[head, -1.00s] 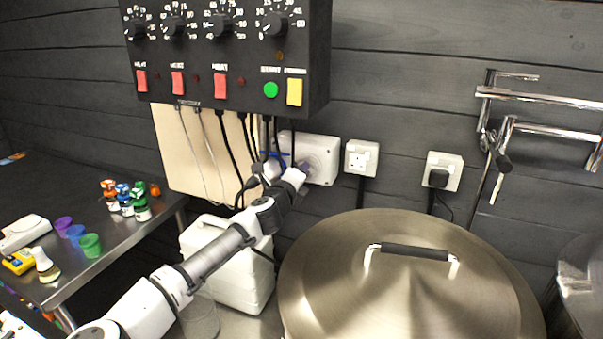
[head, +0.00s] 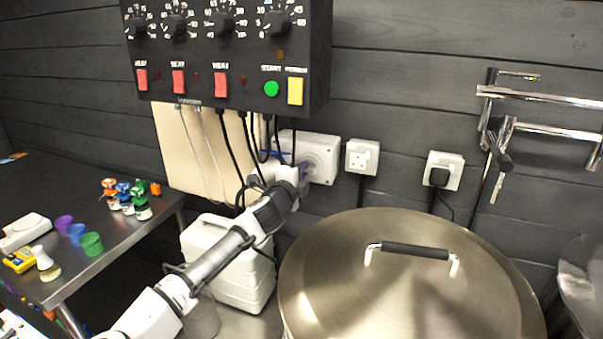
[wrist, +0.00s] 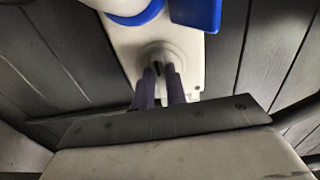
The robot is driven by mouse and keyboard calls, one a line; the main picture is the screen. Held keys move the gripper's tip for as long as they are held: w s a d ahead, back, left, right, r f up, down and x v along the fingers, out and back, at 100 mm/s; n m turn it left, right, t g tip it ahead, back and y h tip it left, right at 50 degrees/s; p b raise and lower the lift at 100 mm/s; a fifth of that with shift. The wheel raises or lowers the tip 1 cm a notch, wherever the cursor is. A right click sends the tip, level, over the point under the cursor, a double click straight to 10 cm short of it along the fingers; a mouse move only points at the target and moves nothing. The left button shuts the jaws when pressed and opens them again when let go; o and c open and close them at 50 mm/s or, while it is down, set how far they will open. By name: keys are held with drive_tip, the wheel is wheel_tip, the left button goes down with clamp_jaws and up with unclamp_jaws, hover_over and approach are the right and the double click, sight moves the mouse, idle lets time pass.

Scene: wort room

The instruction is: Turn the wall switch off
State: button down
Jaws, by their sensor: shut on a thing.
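The wall switch (head: 327,150) is a white box with a round grey boss, fixed to the dark plank wall below the control box. My gripper (head: 305,170) is at the front of its boss and partly covers it. In the wrist view, the fingers of my gripper (wrist: 160,76) reach up to the round boss of the white wall switch (wrist: 186,42). They are closed on a small dark switch knob (wrist: 156,68) at the boss's middle. The knob is mostly hidden between the fingertips, so I cannot read its position.
A black control box (head: 230,55) hangs above, with cables dropping behind my arm. A white jerrycan (head: 225,262) stands below my arm. A large lidded steel pot (head: 400,285) fills the front right. Two sockets (head: 362,157) (head: 443,171) are right of the switch.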

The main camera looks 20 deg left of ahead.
drive_tip(key=c, duration=1.4)
unclamp_jaws()
drive_tip(key=shift+c, duration=0.2)
drive_tip(key=s+b, duration=0.5)
drive_tip(key=s, duration=0.8)
drive_tip(key=shift+s+a, duration=0.3)
drive_tip(key=shift+s, duration=0.1)
